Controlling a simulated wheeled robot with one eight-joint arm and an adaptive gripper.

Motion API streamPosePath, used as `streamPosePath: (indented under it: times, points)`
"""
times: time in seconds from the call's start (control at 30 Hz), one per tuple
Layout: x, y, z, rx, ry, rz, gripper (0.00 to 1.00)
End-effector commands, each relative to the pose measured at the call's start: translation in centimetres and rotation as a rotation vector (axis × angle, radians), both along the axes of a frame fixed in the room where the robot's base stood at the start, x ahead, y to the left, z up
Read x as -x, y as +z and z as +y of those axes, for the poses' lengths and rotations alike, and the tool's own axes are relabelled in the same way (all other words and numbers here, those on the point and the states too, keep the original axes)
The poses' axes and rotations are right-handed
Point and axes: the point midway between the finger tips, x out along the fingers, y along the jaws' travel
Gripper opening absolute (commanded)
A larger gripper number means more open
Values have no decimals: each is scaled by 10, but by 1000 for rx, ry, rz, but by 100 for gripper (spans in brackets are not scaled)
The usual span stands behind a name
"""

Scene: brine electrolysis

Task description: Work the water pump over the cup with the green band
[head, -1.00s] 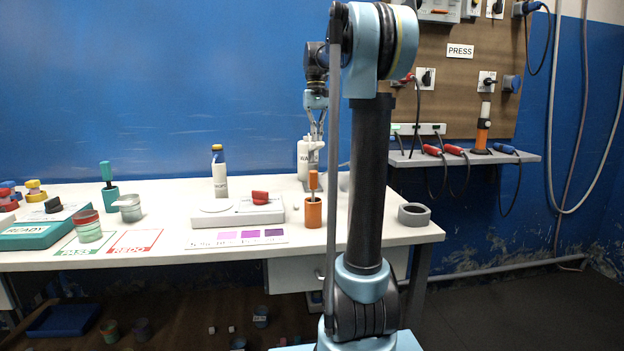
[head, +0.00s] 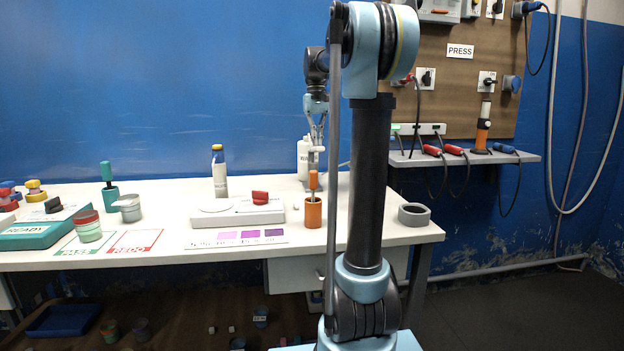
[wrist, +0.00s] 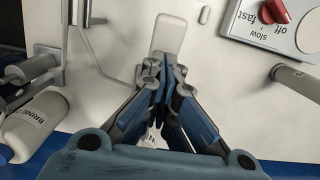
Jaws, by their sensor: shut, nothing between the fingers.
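The white water bottle (head: 302,160) stands at the back of the bench, its label partly covered. My gripper (head: 316,143) points down just right of the bottle's top, with a small white pump head (head: 316,149) at its fingertips. Contact looks likely, but the view is too small to be sure. In the wrist view my gripper (wrist: 163,80) has its fingers together and empty, over a pale rounded piece. A red-topped cup with a greenish lower part (head: 89,228) stands by the PASS square. I cannot tell whether a cup stands under the spout.
An orange holder (head: 313,214) stands in front of the pump. A stirrer with a red knob (head: 260,197) is left of it, and a grey ring (head: 414,214) lies right. A brine bottle (wrist: 33,125) shows in the wrist view. My arm hides part of the bench.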

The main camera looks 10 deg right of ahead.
Motion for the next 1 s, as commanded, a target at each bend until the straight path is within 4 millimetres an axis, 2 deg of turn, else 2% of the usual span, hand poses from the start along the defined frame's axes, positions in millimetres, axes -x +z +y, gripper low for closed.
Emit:
streamPosePath:
  times: [0.43, 0.57, 1.0]
  points:
    - [6, -42, 0, 0, 0, -1, 0]
    - [5, -36, 0, 0, 0, 0, 0]
    - [-1, 11, 0, 0, 0, 0, 0]
